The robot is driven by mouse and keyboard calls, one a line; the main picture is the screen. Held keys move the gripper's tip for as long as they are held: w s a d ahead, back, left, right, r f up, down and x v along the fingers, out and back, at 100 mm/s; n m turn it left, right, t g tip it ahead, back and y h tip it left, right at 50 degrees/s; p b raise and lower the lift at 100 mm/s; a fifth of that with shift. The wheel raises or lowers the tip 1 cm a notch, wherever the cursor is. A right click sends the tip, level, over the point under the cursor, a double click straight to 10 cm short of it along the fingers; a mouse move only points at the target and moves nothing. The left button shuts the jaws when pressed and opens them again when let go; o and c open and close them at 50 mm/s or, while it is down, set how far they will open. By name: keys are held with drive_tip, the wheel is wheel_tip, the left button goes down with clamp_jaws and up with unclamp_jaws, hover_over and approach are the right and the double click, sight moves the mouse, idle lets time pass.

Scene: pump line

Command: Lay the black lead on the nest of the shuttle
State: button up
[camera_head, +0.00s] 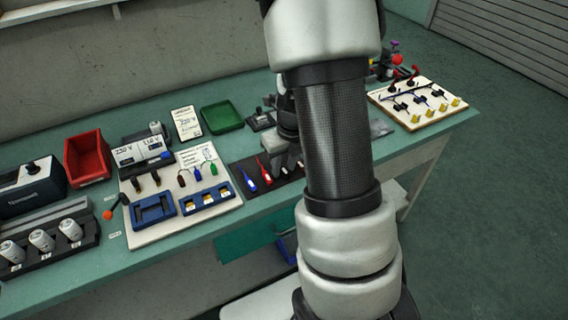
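A dark mat (238,171) lies on the bench partly behind my arm. On it lie a blue lead (249,182), a red lead (264,170) and a pale-tipped piece near my arm. I cannot pick out a black lead for certain; it may be hidden by the arm or lost against the mat. A cream board (178,229) to the left carries a dark blue nest (153,209) and a blue holder with several pale slots (208,197); I cannot tell whether it is the shuttle. My gripper (285,163) is over the mat, mostly hidden by my arm; its fingers are unclear.
A red bin (88,158), a green tray (221,117) and a rack of white cylinders (42,240) stand on the bench. A second cream board (418,104) with black and yellow clips lies at the right end. Bare bench runs along the front edge.

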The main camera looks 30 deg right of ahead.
drive_tip(key=shift+c, duration=0.5)
clamp_jaws()
drive_tip(key=shift+r, duration=0.15)
drive_tip(key=shift+w+p+v, duration=0.2)
drive_tip(key=shift+p+v, duration=0.75)
drive_tip(key=shift+p, duration=0.1)
drive_tip(key=shift+w+p+v, duration=0.2)
drive_tip(key=shift+p+v, duration=0.7)
drive_tip(key=shift+p, duration=0.15)
drive_tip(key=shift+w+p+v, duration=0.2)
drive_tip(key=shift+p+v, duration=0.75)
drive_tip(key=shift+p, duration=0.1)
drive_tip(key=shift+r, duration=0.1)
